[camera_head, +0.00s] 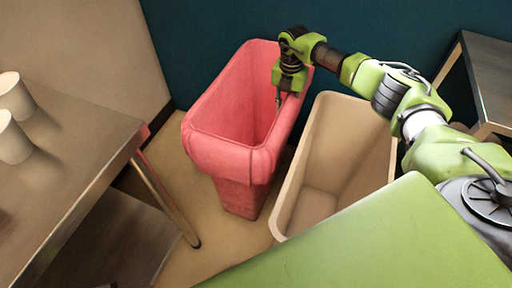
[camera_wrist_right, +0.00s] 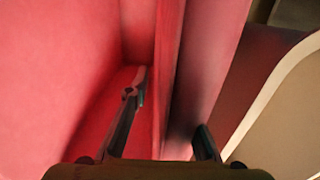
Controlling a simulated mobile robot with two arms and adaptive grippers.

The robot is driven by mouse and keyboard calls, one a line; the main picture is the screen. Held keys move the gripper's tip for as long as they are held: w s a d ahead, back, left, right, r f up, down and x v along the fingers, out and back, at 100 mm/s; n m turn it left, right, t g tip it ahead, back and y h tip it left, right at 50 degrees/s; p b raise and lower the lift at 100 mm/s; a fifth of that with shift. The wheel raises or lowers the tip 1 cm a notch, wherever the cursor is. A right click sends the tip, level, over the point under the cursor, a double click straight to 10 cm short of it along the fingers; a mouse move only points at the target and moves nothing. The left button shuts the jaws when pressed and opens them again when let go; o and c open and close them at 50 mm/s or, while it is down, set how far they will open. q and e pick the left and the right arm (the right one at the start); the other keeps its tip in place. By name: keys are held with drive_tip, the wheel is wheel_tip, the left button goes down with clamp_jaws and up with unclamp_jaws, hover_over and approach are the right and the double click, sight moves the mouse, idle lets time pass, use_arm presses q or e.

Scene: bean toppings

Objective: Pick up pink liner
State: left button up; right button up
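The pink liner (camera_head: 222,155) is a tall, open bin standing upright on the floor in the middle of the head view. In the right wrist view its wall (camera_wrist_right: 205,60) runs between my fingers. My right gripper (camera_head: 278,98) points down at the liner's right rim. In the wrist view the right gripper (camera_wrist_right: 172,128) is open, one finger inside the liner and the other outside its wall. I cannot tell whether either finger touches the wall. My left gripper is not in view.
A beige bin (camera_head: 335,160) stands close on the right of the liner. A table (camera_head: 75,145) with white cups (camera_head: 12,138) is at the left. A metal table (camera_head: 486,75) is at the far right. A dark blue wall (camera_head: 215,40) is behind.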

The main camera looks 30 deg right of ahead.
clamp_jaws()
